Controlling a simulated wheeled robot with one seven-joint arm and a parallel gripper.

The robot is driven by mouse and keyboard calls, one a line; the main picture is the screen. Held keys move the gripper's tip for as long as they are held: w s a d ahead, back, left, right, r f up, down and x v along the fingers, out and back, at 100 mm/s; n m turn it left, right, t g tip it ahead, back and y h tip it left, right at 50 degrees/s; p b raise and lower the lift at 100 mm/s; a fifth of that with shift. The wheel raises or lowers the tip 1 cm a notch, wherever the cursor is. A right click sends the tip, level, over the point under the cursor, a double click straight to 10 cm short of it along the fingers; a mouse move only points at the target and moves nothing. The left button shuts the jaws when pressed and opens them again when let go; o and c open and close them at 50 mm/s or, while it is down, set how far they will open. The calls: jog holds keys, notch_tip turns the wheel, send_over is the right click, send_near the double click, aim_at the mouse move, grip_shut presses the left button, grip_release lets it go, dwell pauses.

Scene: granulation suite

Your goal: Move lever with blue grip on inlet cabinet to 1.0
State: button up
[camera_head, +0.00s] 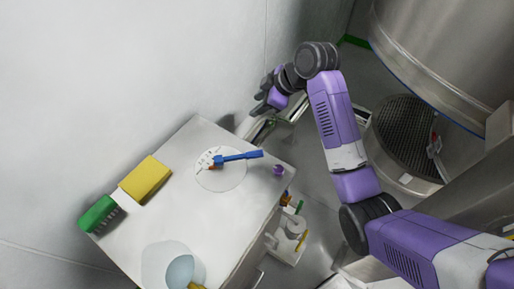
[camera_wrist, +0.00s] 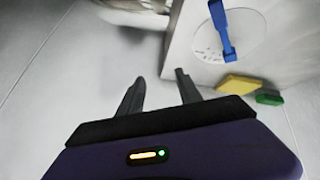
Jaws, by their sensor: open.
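The lever with the blue grip (camera_head: 240,156) lies over a round white dial (camera_head: 225,182) on the white cabinet (camera_head: 215,235). Its grip points right in the head view, and a small orange-red part sits at its left end by the scale marks, whose numbers are too small to read. In the wrist view the blue lever (camera_wrist: 220,30) and dial (camera_wrist: 252,36) show at upper right. My gripper (camera_wrist: 159,75) is open and empty, with both fingers apart from the lever. In the head view it is beyond the cabinet's far edge.
A yellow block (camera_head: 146,179) and a green brush-like item (camera_head: 100,214) lie along the cabinet's left side. A clear round item (camera_head: 180,270) is at its front and a small purple knob (camera_head: 278,170) at its right corner. A wall stands behind; a large steel vessel (camera_head: 450,50) is at right.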

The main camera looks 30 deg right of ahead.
aim_at(255, 153)
jog(key=s+a+f+n+g+y, duration=0.1)
jog(key=s+f+n+g, duration=0.1)
jog(key=s, duration=0.2)
jog(key=s+a+f+n+g, duration=0.1)
jog(key=s+f+n+g, duration=0.1)
jog(key=s+g, duration=0.15)
jog(key=shift+t, duration=0.45)
jog(key=shift+s+a+b+x, duration=0.15)
jog(key=shift+b+x, duration=0.35)
jog(key=shift+x, duration=1.4)
jog(key=shift+s+a+b+x, duration=0.15)
jog(key=shift+b+x, duration=0.35)
jog(key=shift+x, duration=1.4)
jog(key=shift+r, duration=0.1)
grip_shut()
